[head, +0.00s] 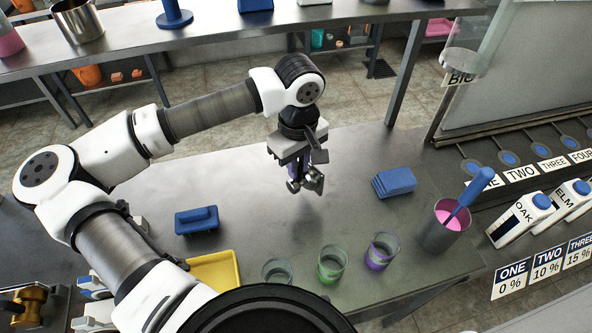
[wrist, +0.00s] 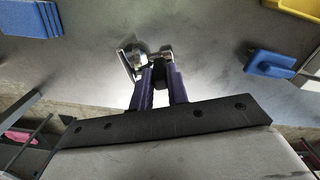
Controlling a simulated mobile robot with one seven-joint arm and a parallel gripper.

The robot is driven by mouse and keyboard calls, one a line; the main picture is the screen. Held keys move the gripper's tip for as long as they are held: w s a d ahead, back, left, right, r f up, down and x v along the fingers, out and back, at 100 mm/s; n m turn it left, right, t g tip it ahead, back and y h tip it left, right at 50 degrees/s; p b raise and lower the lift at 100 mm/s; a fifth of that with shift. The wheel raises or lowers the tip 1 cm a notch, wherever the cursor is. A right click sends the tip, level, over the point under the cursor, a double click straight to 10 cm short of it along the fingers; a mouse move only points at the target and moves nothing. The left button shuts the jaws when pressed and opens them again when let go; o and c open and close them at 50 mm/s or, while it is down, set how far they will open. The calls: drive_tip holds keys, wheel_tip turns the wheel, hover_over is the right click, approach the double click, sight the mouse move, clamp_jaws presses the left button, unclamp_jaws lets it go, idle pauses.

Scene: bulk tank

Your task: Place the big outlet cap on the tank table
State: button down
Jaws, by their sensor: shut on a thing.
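My gripper (head: 296,178) points down over the steel table (head: 260,160) in the middle of the head view. Its purple fingers also show in the wrist view (wrist: 160,78), shut on a shiny metal piece, which looks like the big outlet cap (head: 314,180). The cap (wrist: 131,62) sticks out to one side of the fingertips, partly hidden by them. It appears to be held above the table top, with a shadow below; the exact gap is hard to tell. Which table is the tank table is not marked in view.
A blue block stack (head: 394,182) lies right of the gripper, and a blue-handled tool (head: 197,220) left. Cups (head: 330,264), a yellow tray (head: 216,270) and a pink-filled pot (head: 446,228) line the near side. Table around the gripper is clear.

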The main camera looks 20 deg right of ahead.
wheel_tip(320, 180, down, 3)
drive_tip(key=shift+f+p, duration=0.1)
drive_tip(key=shift+p, duration=0.35)
drive_tip(key=shift+f, duration=0.15)
drive_tip(key=shift+f+b, duration=0.15)
drive_tip(key=shift+b, duration=0.15)
drive_tip(key=c, duration=1.4)
unclamp_jaws()
drive_tip(key=shift+o, duration=0.2)
wheel_tip(320, 180, up, 12)
drive_tip(key=b, duration=0.3)
drive_tip(key=shift+r, duration=0.2)
